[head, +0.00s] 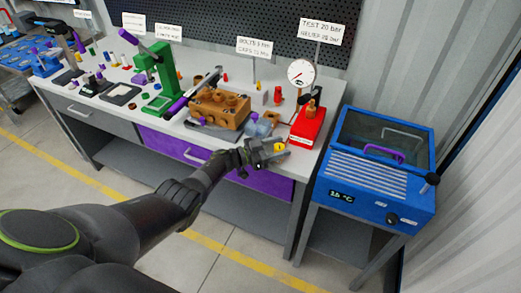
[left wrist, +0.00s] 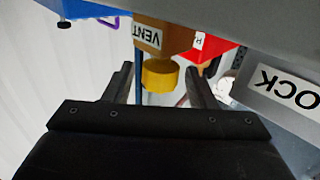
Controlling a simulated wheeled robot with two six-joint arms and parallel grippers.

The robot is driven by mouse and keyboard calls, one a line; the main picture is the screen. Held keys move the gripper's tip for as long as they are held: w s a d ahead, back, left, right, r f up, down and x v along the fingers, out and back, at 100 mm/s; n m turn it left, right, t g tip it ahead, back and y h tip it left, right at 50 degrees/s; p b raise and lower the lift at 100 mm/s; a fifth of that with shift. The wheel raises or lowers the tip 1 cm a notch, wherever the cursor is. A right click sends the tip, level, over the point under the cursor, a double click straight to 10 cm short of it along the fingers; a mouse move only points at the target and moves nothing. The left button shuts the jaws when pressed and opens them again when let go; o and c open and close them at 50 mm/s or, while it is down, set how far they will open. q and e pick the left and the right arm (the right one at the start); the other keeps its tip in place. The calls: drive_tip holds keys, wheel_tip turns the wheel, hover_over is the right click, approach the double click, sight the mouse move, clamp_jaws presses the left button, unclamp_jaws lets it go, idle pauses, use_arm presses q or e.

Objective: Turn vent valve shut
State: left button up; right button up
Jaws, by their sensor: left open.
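The vent valve shows in the left wrist view as a yellow round knob (left wrist: 160,77) on a brown block (left wrist: 165,38) marked VENT, upside down in this view. My left gripper (left wrist: 158,70) is open, one finger on each side of the knob. I see gaps beside the knob, so the fingers look apart from it. In the head view the yellow knob (head: 279,147) shows at the front edge of the bench, at the tip of my left gripper (head: 272,154). My right gripper is not in view.
A red test pump (head: 306,128) with a white gauge (head: 300,73) stands behind the knob. A brown pump block (head: 220,110) stands to its left. A blue oven (head: 378,190) stands to the right of the bench. A grey block (left wrist: 280,103) reading OCK is close on the right in the wrist view.

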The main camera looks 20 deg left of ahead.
use_arm(q)
drive_tip(key=v, duration=1.7)
drive_tip(key=shift+d, duration=0.1)
